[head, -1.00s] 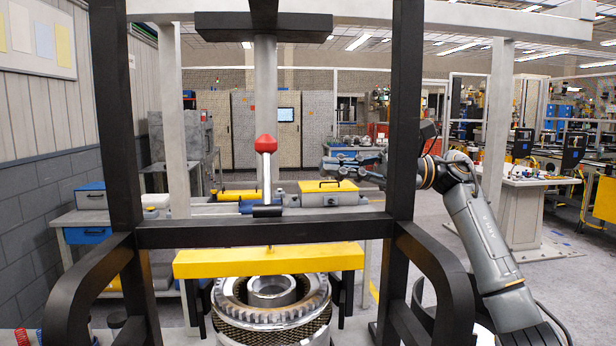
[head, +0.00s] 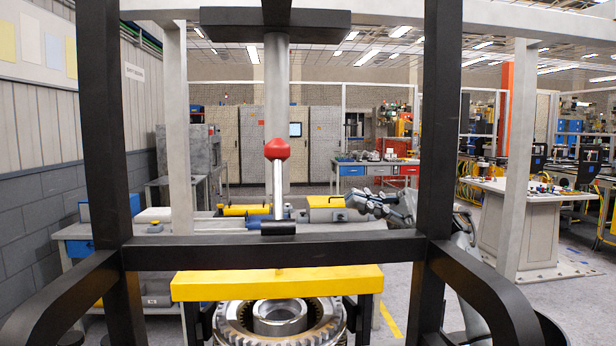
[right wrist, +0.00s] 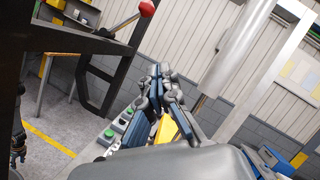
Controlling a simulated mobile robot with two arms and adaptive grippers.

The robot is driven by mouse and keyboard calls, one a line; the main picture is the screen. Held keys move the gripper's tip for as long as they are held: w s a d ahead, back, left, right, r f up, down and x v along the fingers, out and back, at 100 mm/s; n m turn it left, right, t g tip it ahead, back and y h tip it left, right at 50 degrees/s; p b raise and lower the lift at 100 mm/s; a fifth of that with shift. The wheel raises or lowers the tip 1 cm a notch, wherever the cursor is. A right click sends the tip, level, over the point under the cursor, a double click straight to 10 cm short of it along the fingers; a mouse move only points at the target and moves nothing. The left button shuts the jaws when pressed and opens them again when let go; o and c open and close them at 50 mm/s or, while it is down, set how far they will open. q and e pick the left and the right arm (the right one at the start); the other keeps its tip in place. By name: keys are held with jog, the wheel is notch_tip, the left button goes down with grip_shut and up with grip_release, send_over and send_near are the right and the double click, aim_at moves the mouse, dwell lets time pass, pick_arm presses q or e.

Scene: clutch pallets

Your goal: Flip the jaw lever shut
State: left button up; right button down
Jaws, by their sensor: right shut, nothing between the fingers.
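The jaw lever stands upright, with a silver shaft (head: 279,189) and a red knob (head: 278,149). Its base is at a short dark cylinder (head: 279,228) on the black crossbar. The red knob also shows at the top of the right wrist view (right wrist: 147,8). My right gripper (head: 351,196) is to the right of the lever, lower than the knob, and apart from it. In the right wrist view its fingers (right wrist: 160,72) meet at the tips with nothing between them. My left gripper is in neither view.
Black frame posts (head: 437,120) and the black crossbar (head: 350,247) stand in front. A yellow beam (head: 275,284) lies below the crossbar, above a round metal clutch part (head: 280,318). In the right wrist view, green buttons (right wrist: 108,133) sit near the gripper.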

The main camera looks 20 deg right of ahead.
aim_at(278, 183)
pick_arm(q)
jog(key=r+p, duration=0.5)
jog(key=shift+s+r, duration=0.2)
pick_arm(e)
jog(key=s+a+r, duration=0.3)
jog(key=a+r, duration=0.3)
jog(key=a, duration=0.5)
jog(key=shift+s+a+r, duration=0.2)
jog(key=shift+s+a, duration=0.1)
jog(key=shift+s, duration=0.1)
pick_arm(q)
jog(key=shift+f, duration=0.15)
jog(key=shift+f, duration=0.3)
pick_arm(e)
jog(key=shift+s+r+n, duration=0.1)
jog(key=shift+r+n, duration=0.05)
jog(key=shift+n, duration=0.45)
